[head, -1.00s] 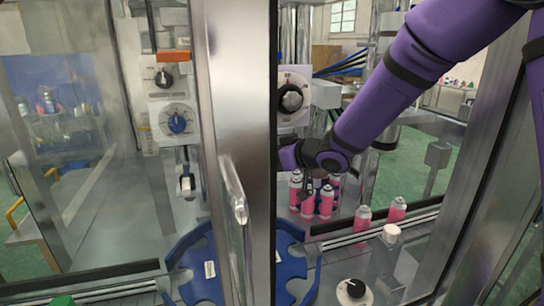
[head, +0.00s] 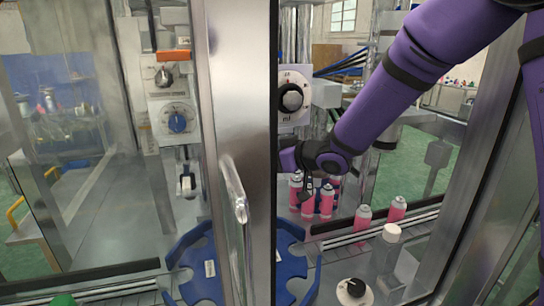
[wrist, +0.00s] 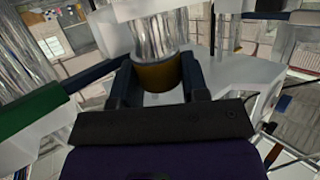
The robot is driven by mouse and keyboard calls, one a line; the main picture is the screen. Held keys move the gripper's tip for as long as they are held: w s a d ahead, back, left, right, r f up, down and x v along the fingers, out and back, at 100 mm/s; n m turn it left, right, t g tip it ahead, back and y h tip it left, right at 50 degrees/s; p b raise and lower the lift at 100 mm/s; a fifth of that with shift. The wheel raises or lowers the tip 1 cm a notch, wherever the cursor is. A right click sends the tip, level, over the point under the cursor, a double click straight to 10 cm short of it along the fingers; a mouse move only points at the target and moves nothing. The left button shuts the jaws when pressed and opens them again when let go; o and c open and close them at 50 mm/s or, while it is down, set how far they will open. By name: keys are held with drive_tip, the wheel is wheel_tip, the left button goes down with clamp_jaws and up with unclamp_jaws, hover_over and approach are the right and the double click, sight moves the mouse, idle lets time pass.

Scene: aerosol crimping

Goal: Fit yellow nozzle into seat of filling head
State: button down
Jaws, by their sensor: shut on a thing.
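In the wrist view, my gripper (wrist: 158,73) has its two dark fingers shut on the sides of the yellow nozzle (wrist: 157,77), which looks brownish-yellow in shade. The shiny metal cylinder of the filling head (wrist: 153,38) stands right above the nozzle, in line with it. Their edges meet in this view; I cannot tell whether the nozzle is inside the seat or just against it. The seat itself is hidden. In the head view, my wrist reaches behind the door post, and the nozzle cannot be made out there.
Pink cans (head: 327,200) stand below my wrist, with more pink cans (head: 363,217) to the right. A metal door post (head: 237,150) stands left of my wrist. A blue star-shaped plate (head: 290,262) lies below. A white dial box (head: 295,78) is close above my wrist.

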drive_tip(key=shift+f, duration=0.25)
drive_tip(key=c, duration=0.5)
unclamp_jaws()
drive_tip(key=shift+c, duration=0.2)
drive_tip(key=shift+d, duration=0.1)
drive_tip(key=shift+w+d+r, duration=0.1)
drive_tip(key=shift+s+d+r, duration=0.15)
drive_tip(key=shift+s+d, duration=0.1)
drive_tip(key=shift+d, duration=0.2)
drive_tip(key=v, duration=0.9)
drive_tip(key=shift+s, duration=0.55)
drive_tip(key=shift+a, duration=0.1)
